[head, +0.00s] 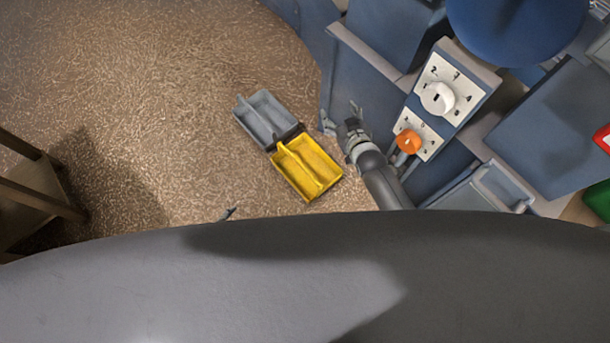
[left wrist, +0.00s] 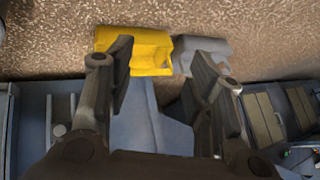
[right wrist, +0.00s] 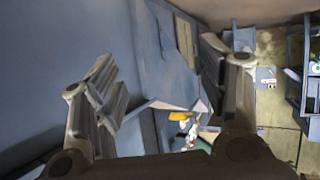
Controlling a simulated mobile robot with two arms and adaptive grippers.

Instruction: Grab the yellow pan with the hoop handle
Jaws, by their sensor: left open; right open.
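The yellow pan (head: 322,158) lies on the brown floor in the head view, with a raised bar across its middle. It also shows at the top of the left wrist view (left wrist: 150,52), beyond the fingers. A grey pan (head: 262,112) adjoins its upper left end. My left gripper (head: 228,214) is mostly hidden behind my body, with only a tip showing, lower left of the yellow pan; in the left wrist view it is open and empty. My right gripper (head: 341,116) is open and empty, above and right of the yellow pan, beside the blue machine.
The blue machine (head: 365,85) fills the right, with a white knob (head: 437,98) and an orange knob (head: 408,142) on numbered panels. A brown wooden structure (head: 35,185) stands at the left edge. The floor left of the pans is clear.

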